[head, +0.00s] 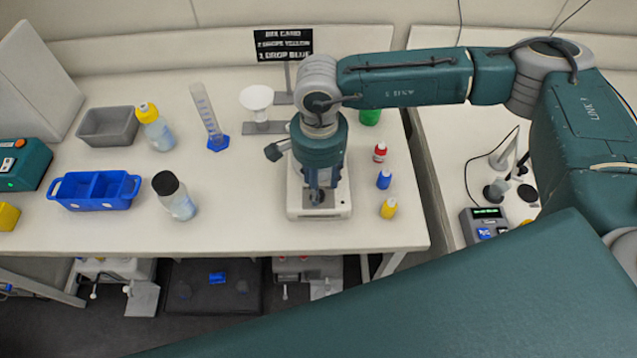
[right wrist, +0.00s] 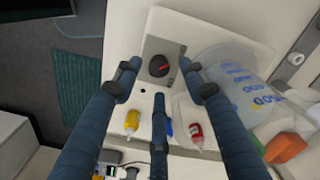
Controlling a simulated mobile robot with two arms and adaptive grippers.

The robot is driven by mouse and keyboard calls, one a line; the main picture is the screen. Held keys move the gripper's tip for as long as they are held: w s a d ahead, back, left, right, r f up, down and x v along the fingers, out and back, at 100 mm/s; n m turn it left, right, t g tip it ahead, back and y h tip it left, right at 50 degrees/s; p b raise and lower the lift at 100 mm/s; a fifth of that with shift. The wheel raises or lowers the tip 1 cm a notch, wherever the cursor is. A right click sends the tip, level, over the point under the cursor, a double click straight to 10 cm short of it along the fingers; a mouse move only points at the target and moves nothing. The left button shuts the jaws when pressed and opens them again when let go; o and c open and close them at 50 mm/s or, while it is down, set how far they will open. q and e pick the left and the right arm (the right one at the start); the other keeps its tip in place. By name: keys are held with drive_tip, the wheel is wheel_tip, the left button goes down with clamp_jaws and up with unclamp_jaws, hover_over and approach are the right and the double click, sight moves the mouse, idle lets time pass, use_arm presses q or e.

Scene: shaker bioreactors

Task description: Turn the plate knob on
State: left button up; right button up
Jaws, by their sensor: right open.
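The plate (head: 297,203) is a white, boxy unit near the bench's front edge in the head view. My right gripper (head: 318,192) points down over its front and hides much of it. In the right wrist view, the knob (right wrist: 158,66) is round and black with a red mark, set on a grey panel of the plate (right wrist: 190,25). The open fingers of my right gripper (right wrist: 160,76) appear on both sides of the knob, with a third finger below it. I cannot tell whether they touch it. My left gripper is not in view.
A clear vessel with blue markings (right wrist: 240,85) is beside the knob. Small red (head: 380,152), blue (head: 384,179) and yellow (head: 388,208) bottles stand right of the plate. A black-capped bottle (head: 180,200) and blue tray (head: 95,192) are left. Bench between tray and plate is partly clear.

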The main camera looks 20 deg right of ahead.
drive_tip(key=shift+f+p, duration=0.3)
drive_tip(key=shift+f, duration=1.1)
clamp_jaws()
drive_tip(key=shift+f+m+b, duration=0.15)
drive_tip(key=shift+m+b, duration=0.15)
drive_tip(key=shift+b, duration=0.35)
drive_tip(key=m+b, duration=1)
drive_tip(key=b, duration=0.4)
drive_tip(key=shift+m, duration=0.3)
drive_tip(key=shift+r+m+b, duration=0.2)
drive_tip(key=shift+m+b, duration=1)
drive_tip(key=shift+b, duration=0.1)
